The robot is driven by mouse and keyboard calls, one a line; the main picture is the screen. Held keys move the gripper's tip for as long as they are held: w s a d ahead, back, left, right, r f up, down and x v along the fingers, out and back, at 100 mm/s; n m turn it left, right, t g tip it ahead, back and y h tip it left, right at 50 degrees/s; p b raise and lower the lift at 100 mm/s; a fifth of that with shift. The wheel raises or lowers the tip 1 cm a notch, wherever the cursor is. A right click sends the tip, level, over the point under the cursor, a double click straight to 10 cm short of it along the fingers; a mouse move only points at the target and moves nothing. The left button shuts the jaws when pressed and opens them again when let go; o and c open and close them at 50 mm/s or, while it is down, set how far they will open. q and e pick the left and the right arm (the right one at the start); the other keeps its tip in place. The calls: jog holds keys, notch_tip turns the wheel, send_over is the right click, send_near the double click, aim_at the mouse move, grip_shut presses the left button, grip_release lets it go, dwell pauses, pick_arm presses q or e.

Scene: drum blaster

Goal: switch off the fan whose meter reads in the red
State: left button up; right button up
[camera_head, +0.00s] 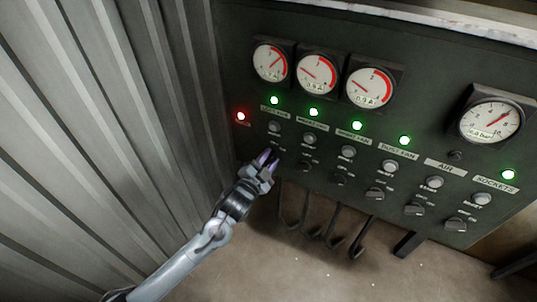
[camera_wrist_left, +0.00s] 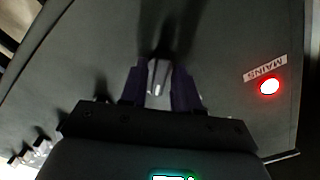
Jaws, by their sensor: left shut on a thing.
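Three round white meters with red arcs sit at the panel's upper left in the head view: left meter (camera_head: 268,62), middle meter (camera_head: 317,73), right meter (camera_head: 371,87). The left meter's needle points up and right, by its red arc; the other two needles point up and left. My left gripper (camera_head: 267,160) is at the lower knob of the leftmost column. The left wrist view shows its fingers (camera_wrist_left: 158,90) shut around the dark rotary knob (camera_wrist_left: 157,74) with a pale mark. In the head view the gripper hides this knob. My right gripper is not in view.
Green lamps, including the leftmost one (camera_head: 274,100), glow above labelled columns of buttons and knobs. A red MAINS lamp (camera_head: 241,116) is left of them. A neighbouring knob (camera_head: 305,166) is close on the right. A corrugated wall (camera_head: 110,110) bounds the left; levers (camera_head: 312,222) hang below.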

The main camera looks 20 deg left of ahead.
pick_arm(q)
jog(key=n+p, duration=0.4)
jog(key=shift+r+n, duration=0.25)
jog(key=shift+n, duration=0.05)
jog(key=n+p, duration=0.2)
jog(key=n, duration=0.1)
jog(key=shift+f+p, duration=0.1)
jog(key=shift+p, duration=0.2)
jog(key=shift+f+n+p, duration=0.1)
jog(key=shift+n+p, duration=0.3)
jog(key=shift+n, duration=0.5)
jog(key=o, duration=0.7)
jog(key=shift+o, duration=0.2)
